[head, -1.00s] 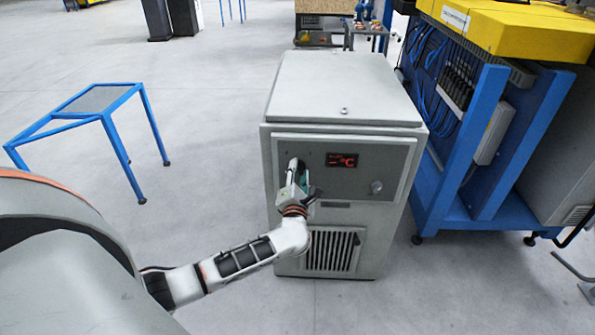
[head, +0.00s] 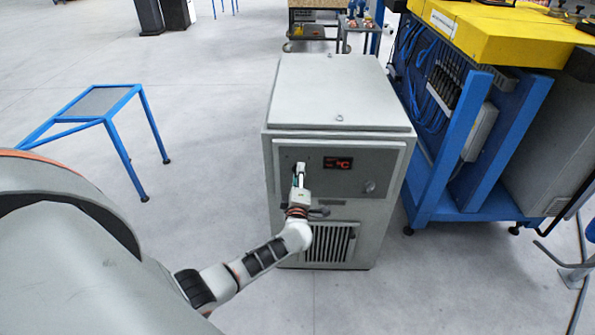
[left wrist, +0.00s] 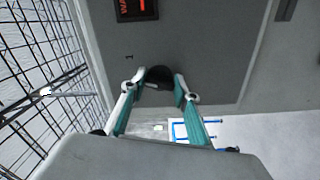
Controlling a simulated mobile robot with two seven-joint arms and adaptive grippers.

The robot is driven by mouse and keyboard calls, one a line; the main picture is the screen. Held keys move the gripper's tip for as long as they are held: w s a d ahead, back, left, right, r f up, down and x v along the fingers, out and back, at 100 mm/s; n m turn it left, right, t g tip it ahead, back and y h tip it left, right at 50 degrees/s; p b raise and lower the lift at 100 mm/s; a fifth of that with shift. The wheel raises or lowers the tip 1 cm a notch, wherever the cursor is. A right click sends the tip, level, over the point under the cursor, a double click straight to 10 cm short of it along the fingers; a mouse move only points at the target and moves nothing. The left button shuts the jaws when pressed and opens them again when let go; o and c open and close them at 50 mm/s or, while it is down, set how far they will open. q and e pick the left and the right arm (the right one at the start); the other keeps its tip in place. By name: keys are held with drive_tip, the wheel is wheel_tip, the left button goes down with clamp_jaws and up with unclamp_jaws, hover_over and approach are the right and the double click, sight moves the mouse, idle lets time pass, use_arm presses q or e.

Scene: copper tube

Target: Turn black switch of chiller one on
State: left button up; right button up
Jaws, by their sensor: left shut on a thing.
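The chiller (head: 339,95) is a grey cabinet with a dark front panel and a lit red display (head: 338,163). The display also shows in part in the left wrist view (left wrist: 137,8). The black switch (left wrist: 159,76) is a round black knob on the panel, seen in the left wrist view; in the head view my gripper hides it. My left gripper (head: 299,168) is at the left part of the panel. In the left wrist view its fingers (left wrist: 160,88) are on both sides of the knob, shut on it. My right gripper is not in view.
A round metal knob (head: 370,186) is at the panel's right, above a vent grille (head: 329,244). A blue frame with yellow top (head: 492,35) stands close on the right. A small blue table (head: 97,102) stands at the left. The floor between is clear.

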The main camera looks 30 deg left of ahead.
use_arm(q)
drive_tip(key=m+p, duration=0.2)
drive_tip(key=m, duration=0.4)
drive_tip(key=shift+f+p, duration=0.1)
drive_tip(key=shift+p, duration=0.3)
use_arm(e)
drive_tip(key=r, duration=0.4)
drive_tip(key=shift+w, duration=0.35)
use_arm(q)
drive_tip(key=o, duration=1.1)
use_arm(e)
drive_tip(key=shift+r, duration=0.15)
use_arm(q)
drive_tip(key=v, duration=1.2)
drive_tip(key=shift+d, duration=0.1)
